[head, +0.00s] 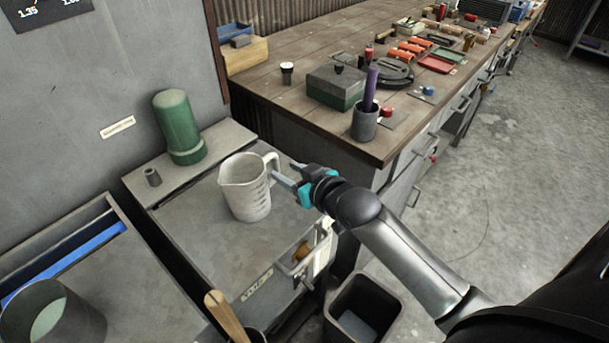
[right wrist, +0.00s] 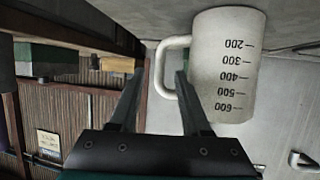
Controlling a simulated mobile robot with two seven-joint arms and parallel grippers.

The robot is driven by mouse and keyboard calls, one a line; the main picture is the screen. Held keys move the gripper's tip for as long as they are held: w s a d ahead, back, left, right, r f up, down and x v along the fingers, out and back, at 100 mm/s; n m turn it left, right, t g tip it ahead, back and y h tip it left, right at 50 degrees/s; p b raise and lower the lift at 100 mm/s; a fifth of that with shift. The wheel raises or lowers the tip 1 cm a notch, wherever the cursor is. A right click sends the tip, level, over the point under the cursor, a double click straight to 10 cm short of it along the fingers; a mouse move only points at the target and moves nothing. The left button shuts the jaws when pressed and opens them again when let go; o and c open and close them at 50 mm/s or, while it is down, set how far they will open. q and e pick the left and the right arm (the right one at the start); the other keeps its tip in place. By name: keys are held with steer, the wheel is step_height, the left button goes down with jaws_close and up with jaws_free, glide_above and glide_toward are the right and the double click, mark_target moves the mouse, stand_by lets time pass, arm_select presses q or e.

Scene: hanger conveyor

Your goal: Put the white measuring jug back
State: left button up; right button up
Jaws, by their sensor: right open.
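The white measuring jug (head: 246,190) stands upright on a grey metal worktop, its handle toward my right gripper (head: 286,173). My right gripper is open, with its fingertips close beside the handle. In the right wrist view the jug (right wrist: 227,70) appears upside down, with dark graduation marks. There its handle bar shows between the two open fingers of the gripper (right wrist: 160,75), one finger overlapping the handle opening. I cannot tell whether either finger touches the handle. My left gripper is not in view.
A dark bin (head: 363,308) is below at the front. A wooden bench (head: 300,52) with tools and a purple-handled item in a pot (head: 364,122) is behind.

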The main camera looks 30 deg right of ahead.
steer(key=a+p+v, duration=0.1)
steer(key=v, duration=0.5)
steer(key=shift+s+d, duration=0.3)
steer(key=shift+d, duration=0.25)
